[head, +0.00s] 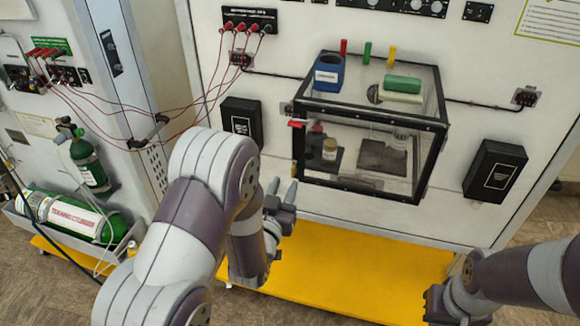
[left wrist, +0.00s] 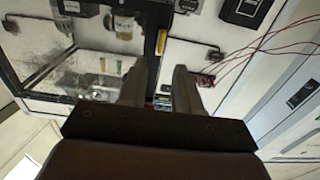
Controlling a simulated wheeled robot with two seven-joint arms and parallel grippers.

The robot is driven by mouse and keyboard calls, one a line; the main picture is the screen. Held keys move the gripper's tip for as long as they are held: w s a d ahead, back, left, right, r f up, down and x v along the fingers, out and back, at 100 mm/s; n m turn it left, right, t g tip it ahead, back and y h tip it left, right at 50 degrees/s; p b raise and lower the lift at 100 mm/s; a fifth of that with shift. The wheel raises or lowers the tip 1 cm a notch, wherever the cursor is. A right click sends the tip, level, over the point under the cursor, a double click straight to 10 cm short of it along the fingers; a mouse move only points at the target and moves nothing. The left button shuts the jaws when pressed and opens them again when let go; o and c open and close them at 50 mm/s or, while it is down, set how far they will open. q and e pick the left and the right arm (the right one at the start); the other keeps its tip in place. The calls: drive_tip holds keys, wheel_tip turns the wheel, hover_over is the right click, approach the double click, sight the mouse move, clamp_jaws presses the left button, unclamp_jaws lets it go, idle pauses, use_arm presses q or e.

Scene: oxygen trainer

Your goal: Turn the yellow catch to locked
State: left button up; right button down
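A clear box with a black frame (head: 440,125) is mounted on the white wall panel. In the left wrist view a small yellow piece (left wrist: 161,42) shows against a dark upright at the box's edge; it may be the yellow catch, but its setting cannot be read. A red tab (head: 297,123) sits at the box's left front edge. My left gripper (head: 282,190) is below and left of the box, fingers up. In the left wrist view (left wrist: 159,88) its fingers are apart with nothing held. My right gripper (head: 437,303) is low at the right, its fingers unclear.
Upright red (head: 343,46), green (head: 367,52) and yellow (head: 391,57) pieces stand behind the box top. Black boxes flank it at left (head: 242,118) and right (head: 495,169). Thin red cables (head: 130,106) hang at the left. A yellow platform (head: 345,265) lies below.

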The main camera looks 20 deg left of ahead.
sight(292, 170)
use_arm(q)
drive_tip(key=w+p, duration=0.1)
drive_tip(key=w, duration=0.4)
drive_tip(key=shift+w+d, duration=0.1)
drive_tip(key=shift+w, duration=0.05)
clamp_jaws()
